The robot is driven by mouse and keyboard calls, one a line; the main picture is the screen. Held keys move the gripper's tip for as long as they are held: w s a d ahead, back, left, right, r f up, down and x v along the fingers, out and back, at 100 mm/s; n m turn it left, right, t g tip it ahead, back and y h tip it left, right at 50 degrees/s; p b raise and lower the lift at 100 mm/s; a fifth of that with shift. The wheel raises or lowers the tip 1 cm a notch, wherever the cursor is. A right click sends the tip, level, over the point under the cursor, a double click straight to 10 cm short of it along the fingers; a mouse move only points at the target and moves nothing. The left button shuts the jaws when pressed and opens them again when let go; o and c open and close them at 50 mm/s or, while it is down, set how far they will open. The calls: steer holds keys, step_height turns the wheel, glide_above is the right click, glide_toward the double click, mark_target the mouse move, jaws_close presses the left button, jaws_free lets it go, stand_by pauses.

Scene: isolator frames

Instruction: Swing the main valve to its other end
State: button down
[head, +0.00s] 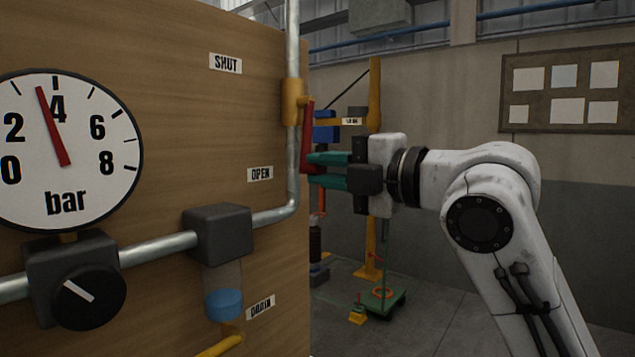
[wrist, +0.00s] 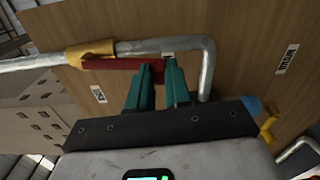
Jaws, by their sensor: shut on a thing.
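The main valve has a yellow body (head: 291,103) on the upright pipe near the panel's right edge. Its red lever (head: 308,132) hangs down from the body along the pipe, its lower end near the height of the OPEN label (head: 260,174). The SHUT label (head: 225,63) is higher up. My gripper (head: 309,169) reaches in from the right, shut on the lever's lower end. In the wrist view the lever (wrist: 118,64) runs from the yellow body (wrist: 92,53) to between my teal fingers (wrist: 158,72), which hide its end.
A pressure gauge (head: 62,150) with its needle just left of 4, a black knob (head: 88,297) and a grey filter housing (head: 218,232) with a blue-bottomed bowl are on the panel left of the lever. A yellow post (head: 374,200) and green cart (head: 382,301) stand behind.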

steer(key=shift+w+d+f+n+b, duration=0.2)
steer(key=shift+w+d+n+b, duration=0.25)
steer(key=shift+n, duration=0.35)
steer(key=shift+w, duration=0.1)
steer(key=c, duration=1.1)
jaws_free()
steer(key=shift+r, duration=0.1)
steer(key=shift+o, duration=0.2)
steer(key=v, duration=1)
steer(key=shift+s+d+b, duration=0.3)
steer(key=shift+b, duration=0.1)
